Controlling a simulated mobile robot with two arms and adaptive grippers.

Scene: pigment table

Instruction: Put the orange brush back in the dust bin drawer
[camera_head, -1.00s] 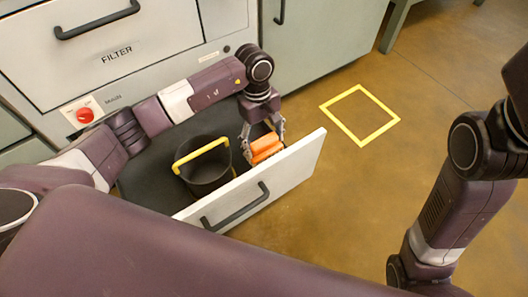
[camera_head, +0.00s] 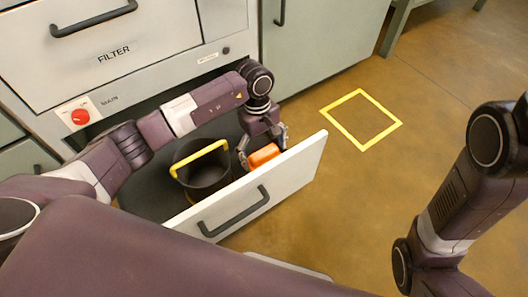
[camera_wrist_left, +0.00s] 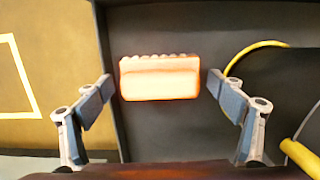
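The orange brush (camera_head: 264,155) is inside the open drawer (camera_head: 262,196), close behind its front panel and to the right of the black bin. In the left wrist view the brush (camera_wrist_left: 160,78) looks pale orange, with a scalloped edge, against the dark drawer floor. My left gripper (camera_head: 264,151) reaches down into the drawer. Its fingers (camera_wrist_left: 160,88) are open on either side of the brush, with a small gap visible at each side. My right arm shows at the right, but its gripper is out of view.
The black bin (camera_head: 203,176) with a yellow handle (camera_head: 200,158) stands in the drawer, left of my left gripper. The filter cabinet (camera_head: 110,60) with a red knob (camera_head: 80,117) is behind. A yellow square outline (camera_head: 334,119) marks clear floor at the right.

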